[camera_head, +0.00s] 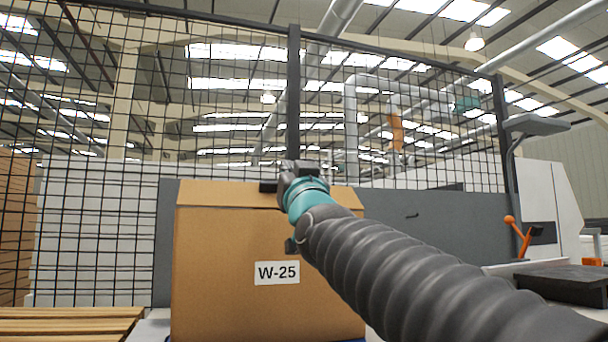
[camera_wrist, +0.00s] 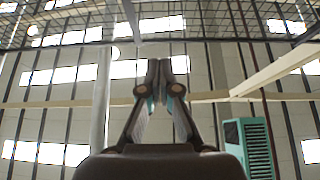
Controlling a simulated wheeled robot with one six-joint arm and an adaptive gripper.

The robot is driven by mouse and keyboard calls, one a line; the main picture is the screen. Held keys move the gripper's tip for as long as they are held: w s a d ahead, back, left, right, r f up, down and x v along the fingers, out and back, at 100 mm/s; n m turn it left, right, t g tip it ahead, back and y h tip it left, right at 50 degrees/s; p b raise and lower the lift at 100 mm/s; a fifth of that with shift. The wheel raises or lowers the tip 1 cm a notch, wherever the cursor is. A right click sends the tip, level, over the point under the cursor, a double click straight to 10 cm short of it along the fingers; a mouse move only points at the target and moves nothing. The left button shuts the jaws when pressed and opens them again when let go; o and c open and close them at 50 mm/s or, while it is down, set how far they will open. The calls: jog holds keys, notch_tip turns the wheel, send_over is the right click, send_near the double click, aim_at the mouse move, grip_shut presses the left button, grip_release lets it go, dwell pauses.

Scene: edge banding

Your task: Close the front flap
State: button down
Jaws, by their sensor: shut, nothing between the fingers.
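A brown cardboard box (camera_head: 225,260) with a white "W-25" label (camera_head: 277,273) stands in front of me in the head view. A lighter cardboard strip (camera_head: 225,194), which looks like the front flap, runs along the box's top front edge. It slopes back from that edge; its exact angle is unclear. My gripper, at the end of my arm, is at the top of the box, overlapping the strip in the head view. I cannot tell whether it touches. In the wrist view my gripper (camera_wrist: 164,75) is shut and empty, facing the roof. The other flaps and the box's inside are hidden.
A black mesh fence (camera_head: 220,110) and a grey panel (camera_head: 400,230) stand behind the box. Wooden slats (camera_head: 70,322) lie at the lower left. An orange lever (camera_head: 522,238) and a dark block (camera_head: 565,282) are at the right.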

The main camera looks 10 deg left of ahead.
jog(key=w+a, duration=0.3)
jog(key=w, duration=0.3)
jog(key=shift+a+f, duration=0.25)
